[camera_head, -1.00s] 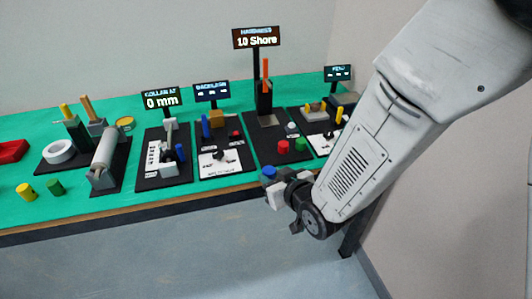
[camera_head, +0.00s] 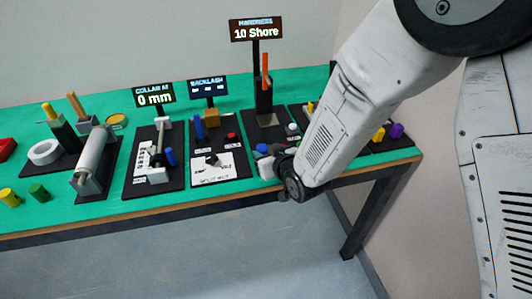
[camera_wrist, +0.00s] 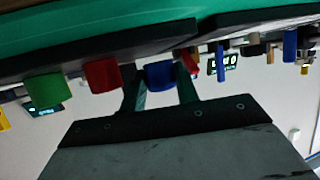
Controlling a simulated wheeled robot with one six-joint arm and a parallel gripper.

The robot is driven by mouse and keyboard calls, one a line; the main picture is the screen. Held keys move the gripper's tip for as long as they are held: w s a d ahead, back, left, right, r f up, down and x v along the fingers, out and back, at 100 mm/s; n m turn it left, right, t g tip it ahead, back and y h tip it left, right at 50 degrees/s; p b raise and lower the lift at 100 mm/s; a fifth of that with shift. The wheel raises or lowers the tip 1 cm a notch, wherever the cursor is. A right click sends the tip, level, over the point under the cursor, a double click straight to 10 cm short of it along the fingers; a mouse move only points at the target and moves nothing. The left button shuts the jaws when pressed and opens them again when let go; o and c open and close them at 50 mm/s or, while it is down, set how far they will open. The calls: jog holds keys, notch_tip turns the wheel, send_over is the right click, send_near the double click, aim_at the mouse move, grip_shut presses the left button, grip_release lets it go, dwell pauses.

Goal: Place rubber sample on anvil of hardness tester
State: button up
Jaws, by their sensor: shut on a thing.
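The hardness tester (camera_head: 263,97) is a black column with a display reading "10 Shore" (camera_head: 256,29) and an orange lever (camera_head: 265,70). Its anvil area is a small tan plate (camera_head: 267,120) at the column's foot, with nothing seen on it. My gripper (camera_head: 268,162) is in front of the tester's base at the table's front edge. It is shut on a blue cylinder (camera_head: 262,148), seen between the two fingers in the upside-down wrist view (camera_wrist: 161,75). A red cylinder (camera_wrist: 102,75) and a green cylinder (camera_wrist: 47,90) stand beside it in the wrist view; my arm hides them in the head view.
To the left are a backlash station (camera_head: 217,150), a collar station (camera_head: 155,170) and a roller fixture (camera_head: 92,165). Yellow (camera_head: 378,134) and purple (camera_head: 396,130) pieces stand on the right. The table edge runs just below my gripper.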

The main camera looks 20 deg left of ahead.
jog(key=shift+s+a+f, duration=0.1)
jog(key=shift+s+f, duration=0.05)
jog(key=shift+f, duration=0.4)
jog(key=shift+f, duration=0.1)
jog(key=o, duration=0.9)
jog(key=shift+f, duration=0.1)
jog(key=shift+o, duration=0.2)
jog(key=shift+d+v, duration=0.3)
jog(key=shift+v, duration=3.65)
